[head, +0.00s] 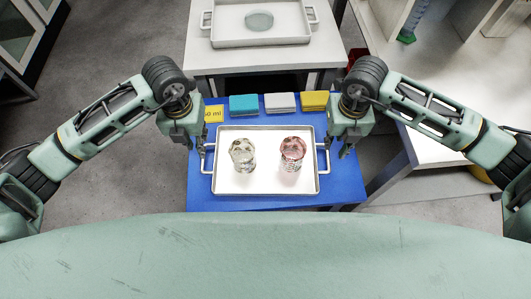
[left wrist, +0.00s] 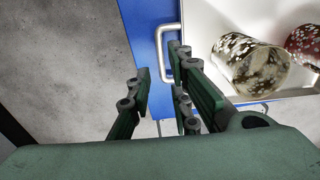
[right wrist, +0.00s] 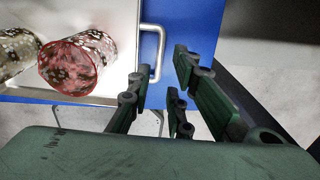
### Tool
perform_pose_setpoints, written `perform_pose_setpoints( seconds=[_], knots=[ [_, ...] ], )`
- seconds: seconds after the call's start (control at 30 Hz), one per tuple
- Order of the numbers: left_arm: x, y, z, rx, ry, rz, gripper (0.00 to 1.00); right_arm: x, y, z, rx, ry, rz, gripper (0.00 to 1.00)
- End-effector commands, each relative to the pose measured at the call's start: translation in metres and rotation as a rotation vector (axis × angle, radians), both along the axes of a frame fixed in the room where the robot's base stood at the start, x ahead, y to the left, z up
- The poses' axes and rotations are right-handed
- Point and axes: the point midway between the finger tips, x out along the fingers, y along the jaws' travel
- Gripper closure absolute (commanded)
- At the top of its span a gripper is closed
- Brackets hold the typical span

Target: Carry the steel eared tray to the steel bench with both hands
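A pale tray (head: 267,187) with a raised rim and a handle at each side lies on a blue table top. It holds a clear speckled glass (head: 243,155) and a pink speckled glass (head: 292,154). My left gripper (head: 197,147) is open at the tray's left handle (left wrist: 163,55); a finger overlaps that handle in the left wrist view. My right gripper (head: 336,146) is open at the right handle (right wrist: 158,58), which shows between its spread fingers in the right wrist view. I cannot tell whether either gripper touches its handle.
The blue table top (head: 345,191) has several coloured boxes along its back edge, including a teal box (head: 243,105) and a yellow box (head: 315,101). Behind is a grey-white bench (head: 225,61) bearing a second eared tray (head: 286,38) with a glass dish. A white counter (head: 432,153) stands right.

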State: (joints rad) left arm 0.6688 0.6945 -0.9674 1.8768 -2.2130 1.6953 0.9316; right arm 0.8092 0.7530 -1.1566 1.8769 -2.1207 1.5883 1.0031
Motion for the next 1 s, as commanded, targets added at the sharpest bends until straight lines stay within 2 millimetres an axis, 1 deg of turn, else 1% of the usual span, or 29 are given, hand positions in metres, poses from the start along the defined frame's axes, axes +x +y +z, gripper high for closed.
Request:
perform_pose_setpoints(
  seconds=[0.17,0.27,0.37,0.5,0.7,0.83,1.0],
  knots=[
    [0.0,0.0,-0.001,-0.001,0.001,-0.001,0.81,0.0,0.0,-0.001,0.0,0.001,0.0,0.81],
    [-0.001,0.0,-0.006,-0.001,0.002,0.0,0.81,-0.001,0.0,-0.006,-0.001,0.002,0.0,0.81],
    [-0.001,-0.001,-0.017,-0.001,0.004,0.001,0.81,0.0,0.0,-0.017,0.0,0.002,-0.001,0.81],
    [-0.002,-0.001,-0.039,-0.001,0.005,0.0,0.81,-0.001,0.0,-0.039,-0.001,0.004,-0.001,0.81],
    [-0.001,0.0,-0.066,-0.002,0.004,0.001,0.81,-0.001,0.0,-0.066,-0.001,0.003,0.0,0.81],
    [-0.001,-0.001,-0.075,-0.002,0.001,0.0,0.81,0.0,0.0,-0.075,0.0,0.001,0.0,0.81],
    [0.0,0.0,-0.079,-0.001,0.001,0.0,0.81,0.0,0.0,-0.078,0.0,0.0,0.0,0.81]
  ],
)
